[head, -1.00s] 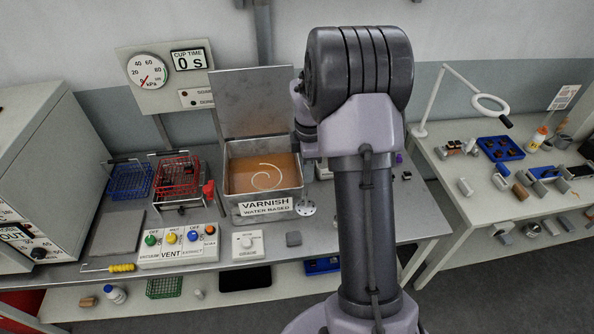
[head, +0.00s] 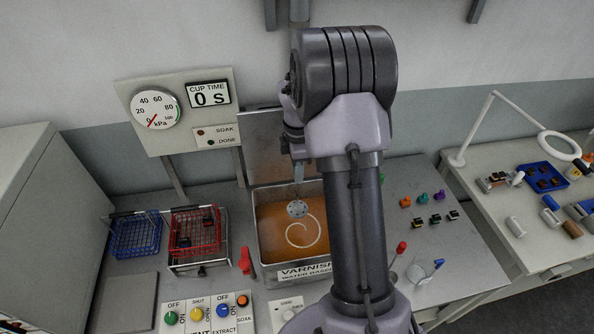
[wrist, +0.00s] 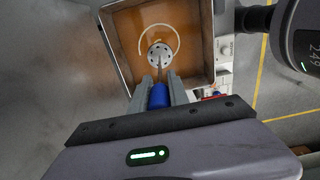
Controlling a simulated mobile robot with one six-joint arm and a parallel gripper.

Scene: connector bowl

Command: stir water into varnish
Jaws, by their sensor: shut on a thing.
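The varnish tank (head: 262,262), labelled "VARNISH WATER BASED", holds orange-brown liquid with a pale spiral streak (head: 318,228) on its surface. My gripper (wrist: 162,97) is shut on the blue handle of a stirring paddle. The disc (wrist: 160,55) also shows over the tank in the wrist view, inside the curve of the streak. I cannot tell whether it touches the liquid.
A red wire basket (head: 196,232) and a blue wire basket (head: 135,234) stand left of the tank. A raised lid panel (head: 262,150) is behind it. Control knobs (head: 197,314) are in front. A gauge panel (head: 157,109) reads near zero, beside a "0 s" display.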

